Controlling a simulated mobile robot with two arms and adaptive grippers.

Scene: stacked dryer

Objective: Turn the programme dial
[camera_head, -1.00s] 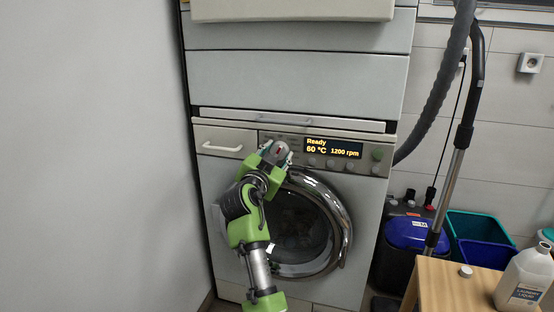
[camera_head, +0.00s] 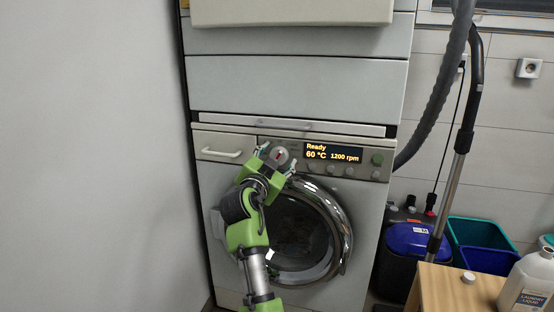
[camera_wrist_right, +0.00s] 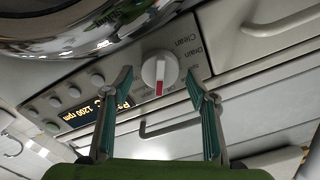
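The programme dial (camera_head: 280,154) is a round light knob with a red mark on the washing machine's control panel, left of the lit display. In the right wrist view the dial (camera_wrist_right: 160,69) shows whole, its red mark pointing down in the picture. My right gripper (camera_head: 278,157) is open in front of the panel. In the right wrist view its two fingertips (camera_wrist_right: 159,74) stand on either side of the dial, with visible gaps. No contact shows. My left gripper is in neither view.
The display (camera_head: 332,153) reads Ready, 60 °C, 1200 rpm. The round door (camera_head: 343,235) bulges below the panel. A drawer handle (camera_head: 222,153) sits to the left. A grey hose (camera_head: 440,95) and a wooden table (camera_head: 440,285) with a detergent bottle (camera_head: 527,283) stand on the right.

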